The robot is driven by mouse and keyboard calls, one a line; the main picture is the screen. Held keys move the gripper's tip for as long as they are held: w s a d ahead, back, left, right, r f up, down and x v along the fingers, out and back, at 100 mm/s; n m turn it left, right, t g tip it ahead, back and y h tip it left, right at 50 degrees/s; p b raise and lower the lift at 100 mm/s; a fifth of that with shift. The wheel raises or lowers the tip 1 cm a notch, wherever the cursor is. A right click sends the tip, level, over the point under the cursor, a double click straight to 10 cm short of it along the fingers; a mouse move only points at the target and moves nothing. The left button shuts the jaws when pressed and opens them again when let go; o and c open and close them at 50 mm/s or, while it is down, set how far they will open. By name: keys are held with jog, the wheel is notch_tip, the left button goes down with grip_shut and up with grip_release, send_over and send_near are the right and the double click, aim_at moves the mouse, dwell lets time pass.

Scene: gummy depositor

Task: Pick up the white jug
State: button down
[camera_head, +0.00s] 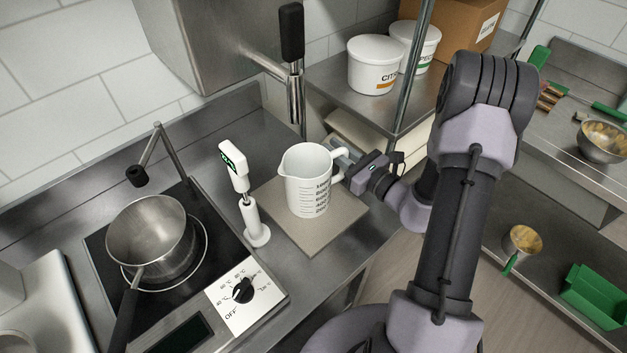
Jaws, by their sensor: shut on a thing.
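The white jug (306,186) stands upright in the middle of the view, with dark measuring marks on its side. It is over a beige square board (322,228) on the steel counter; I cannot tell whether its base touches the board. Its spout points left and its handle is on the right. My gripper (345,163) reaches in from the right and is shut on the jug at the handle side. The fingertips are partly hidden by the handle and the jug.
A white thermometer on a stand (254,224) is close on the jug's left. A steel pot (151,238) sits on the black hob (205,263) further left. White tubs (374,65) stand on a shelf behind right.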

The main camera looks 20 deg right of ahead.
dwell(0.3)
jog(key=s+d+r+p, duration=0.1)
jog(key=s+r, duration=0.1)
jog(key=s, duration=0.6)
jog(key=s+d+r+p, duration=0.1)
jog(key=s+r+p, duration=0.1)
jog(key=s, duration=0.5)
jog(key=shift+s+d+r, duration=0.35)
jog(key=shift+s+r, duration=0.05)
jog(key=shift+r, duration=0.15)
dwell(1.1)
